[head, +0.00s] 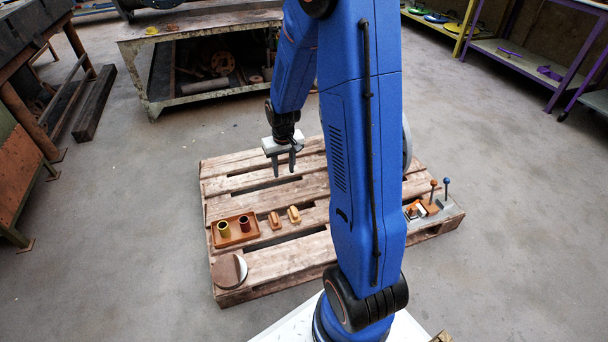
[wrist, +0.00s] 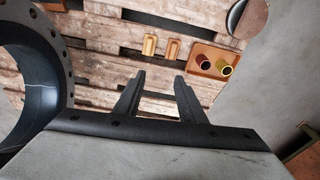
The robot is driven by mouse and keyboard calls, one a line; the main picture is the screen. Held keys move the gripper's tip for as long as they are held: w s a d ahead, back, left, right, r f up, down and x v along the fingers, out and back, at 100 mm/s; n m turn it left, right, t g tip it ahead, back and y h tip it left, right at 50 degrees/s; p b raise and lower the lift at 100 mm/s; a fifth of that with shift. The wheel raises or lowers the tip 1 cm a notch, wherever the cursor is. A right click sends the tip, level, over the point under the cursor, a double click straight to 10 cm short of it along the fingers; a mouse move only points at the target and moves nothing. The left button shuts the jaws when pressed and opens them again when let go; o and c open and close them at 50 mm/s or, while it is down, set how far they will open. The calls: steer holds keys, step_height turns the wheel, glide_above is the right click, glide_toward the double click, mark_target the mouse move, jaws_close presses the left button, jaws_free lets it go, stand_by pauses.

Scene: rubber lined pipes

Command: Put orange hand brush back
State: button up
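Two small hand brushes lie side by side, apart, on the wooden pallet. The more orange brush (head: 274,220) is beside the brown tray; it also shows in the wrist view (wrist: 172,49). The paler, yellowish brush (head: 294,214) is just to its right in the head view, and on its left in the wrist view (wrist: 150,44). The brown tray (head: 248,236) holds a yellow cup (head: 223,229) and a dark red cup (head: 245,223). My gripper (head: 284,172) is open and empty, raised above the pallet beyond the brushes. Both fingers show apart in the wrist view (wrist: 160,76).
A large dark flanged pipe (wrist: 66,60) stands close beside my gripper; my arm mostly hides it in the head view. A round disc (head: 230,270) lies at the pallet's near left corner. Blue and red-brown knobbed handles (head: 446,184) stand at the right.

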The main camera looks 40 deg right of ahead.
steer(key=s+a+r+n+t, duration=0.1)
steer(key=s+a+r, duration=0.4)
steer(key=r, duration=0.4)
steer(key=s+a+r+t, duration=0.1)
steer(key=s+a+r, duration=0.1)
steer(key=s+r, duration=0.65)
steer(key=s+a+r, duration=0.2)
steer(key=s+r, duration=0.2)
steer(key=s, duration=0.3)
steer(key=s+a+r+n+t, duration=0.1)
steer(key=s+a+r, duration=0.1)
steer(key=s+r, duration=0.2)
steer(key=shift+s+r+t, duration=0.15)
steer(key=shift+s+t, duration=0.15)
steer(key=shift+s, duration=1.55)
